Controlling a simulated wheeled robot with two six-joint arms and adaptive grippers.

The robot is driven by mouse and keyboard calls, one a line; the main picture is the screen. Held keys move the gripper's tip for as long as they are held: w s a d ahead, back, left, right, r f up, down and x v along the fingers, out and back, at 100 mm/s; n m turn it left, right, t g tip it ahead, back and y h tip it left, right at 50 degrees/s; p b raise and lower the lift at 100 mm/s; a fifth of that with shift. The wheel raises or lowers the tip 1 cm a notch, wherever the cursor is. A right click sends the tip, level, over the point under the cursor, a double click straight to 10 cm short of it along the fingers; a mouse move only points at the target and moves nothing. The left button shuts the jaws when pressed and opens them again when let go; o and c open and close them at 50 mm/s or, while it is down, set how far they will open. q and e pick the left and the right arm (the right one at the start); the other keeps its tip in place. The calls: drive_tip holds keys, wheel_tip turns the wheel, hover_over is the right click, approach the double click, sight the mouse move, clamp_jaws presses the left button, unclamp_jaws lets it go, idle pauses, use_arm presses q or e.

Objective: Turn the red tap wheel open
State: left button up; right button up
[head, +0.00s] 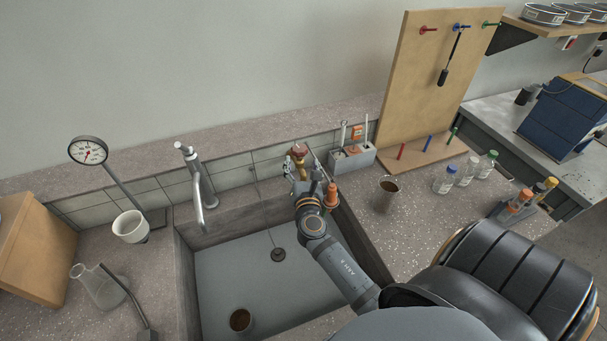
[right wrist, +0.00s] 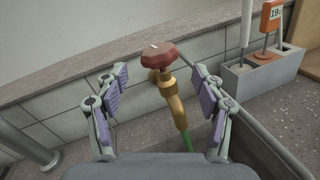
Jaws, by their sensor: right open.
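The red tap wheel (head: 299,150) sits on a brass tap at the back right of the sink. In the right wrist view the wheel (right wrist: 158,55) has a pale mark on top, and the brass body (right wrist: 174,98) runs down to a green piece. My right gripper (head: 304,172) is open in front of the tap. In the right wrist view its purple-padded fingers (right wrist: 166,78) stand either side of the tap's line, apart from the wheel, which shows beyond and slightly above them. My left gripper does not show.
A grey faucet (head: 196,185) stands left of the tap.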

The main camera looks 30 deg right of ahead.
drive_tip(key=v, duration=0.5)
drive_tip(key=shift+s+a, duration=0.1)
drive_tip(key=shift+s, duration=0.1)
